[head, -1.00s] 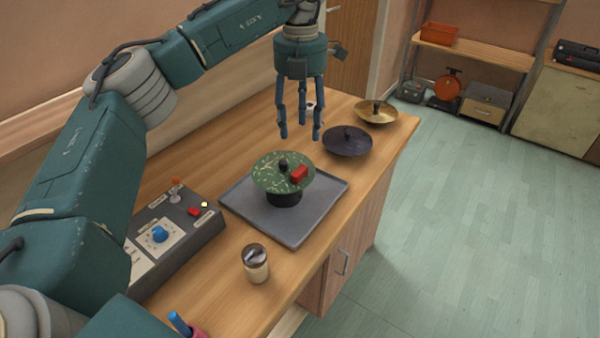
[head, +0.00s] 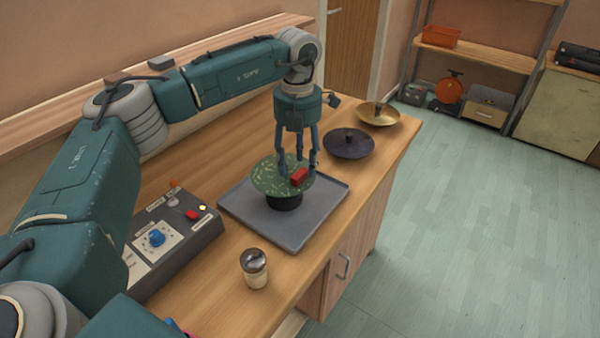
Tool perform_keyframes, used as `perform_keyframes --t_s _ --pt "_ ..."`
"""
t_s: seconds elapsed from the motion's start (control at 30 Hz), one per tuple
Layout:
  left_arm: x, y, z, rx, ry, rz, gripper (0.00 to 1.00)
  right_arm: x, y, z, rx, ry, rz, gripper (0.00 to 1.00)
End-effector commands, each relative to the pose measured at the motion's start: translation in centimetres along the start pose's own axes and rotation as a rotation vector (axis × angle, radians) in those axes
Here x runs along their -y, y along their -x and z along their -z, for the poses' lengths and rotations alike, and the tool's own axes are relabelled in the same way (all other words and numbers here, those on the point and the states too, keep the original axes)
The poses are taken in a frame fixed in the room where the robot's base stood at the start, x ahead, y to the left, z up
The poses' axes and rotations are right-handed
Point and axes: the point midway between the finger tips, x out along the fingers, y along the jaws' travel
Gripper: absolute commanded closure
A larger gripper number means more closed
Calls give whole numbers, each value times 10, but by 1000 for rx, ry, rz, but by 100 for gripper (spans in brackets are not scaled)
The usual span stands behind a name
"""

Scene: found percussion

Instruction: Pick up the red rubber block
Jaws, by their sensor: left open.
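The red rubber block (head: 299,176) lies on top of a green patterned disc (head: 268,182), towards its right side. The disc sits on a dark round base (head: 285,202) above a grey tray (head: 305,228). My left gripper (head: 298,172) is open, pointing down, with its fingers around or just behind the block. I cannot tell whether any finger touches it. The disc's central knob is hidden by the fingers. My right gripper is not in view.
A dark purple disc (head: 348,144) and a brass disc (head: 378,114) lie behind on the wooden bench. A control box (head: 172,238) with a blue knob stands left of the tray. A metal-topped shaker (head: 254,268) stands in front.

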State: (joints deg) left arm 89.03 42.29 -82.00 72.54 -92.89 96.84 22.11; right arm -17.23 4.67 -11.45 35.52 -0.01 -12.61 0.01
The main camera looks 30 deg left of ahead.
Motion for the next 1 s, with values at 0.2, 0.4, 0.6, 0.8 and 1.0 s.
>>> perform_keyframes --t_s 0.2,0.4,0.6,0.8,1.0 --pt "0 -22 1 0 0 0 51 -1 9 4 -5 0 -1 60" --pt "0 -24 0 1 0 0 51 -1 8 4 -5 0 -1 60" --pt "0 -23 0 1 0 0 85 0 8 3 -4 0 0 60" --pt "0 -23 0 1 0 0 94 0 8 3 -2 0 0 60" --pt "0 -22 0 2 0 0 94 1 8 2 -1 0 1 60"
